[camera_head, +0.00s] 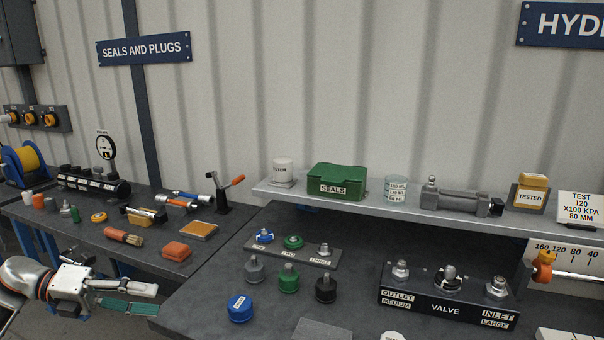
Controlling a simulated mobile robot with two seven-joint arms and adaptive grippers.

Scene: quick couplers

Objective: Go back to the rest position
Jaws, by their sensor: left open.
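My left gripper (155,299) shows at the lower left, in front of the dark workbench's left part. Its fingers point right and are apart, with nothing seen between them. It is clear of the loose couplers. My right gripper is not in view. On the bench stand a grey cap (254,271), a green cap (289,279), a black cap (326,289) and a blue cap (240,308). Behind them a rack (322,259) holds a blue, a green and a metal fitting. The valve block (447,307) stands at the right, with several metal fittings on top.
A shelf (375,213) above the bench carries a green SEALS box (337,182), a white tin (283,172), a cylinder (455,200) and a TESTED box (530,193).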

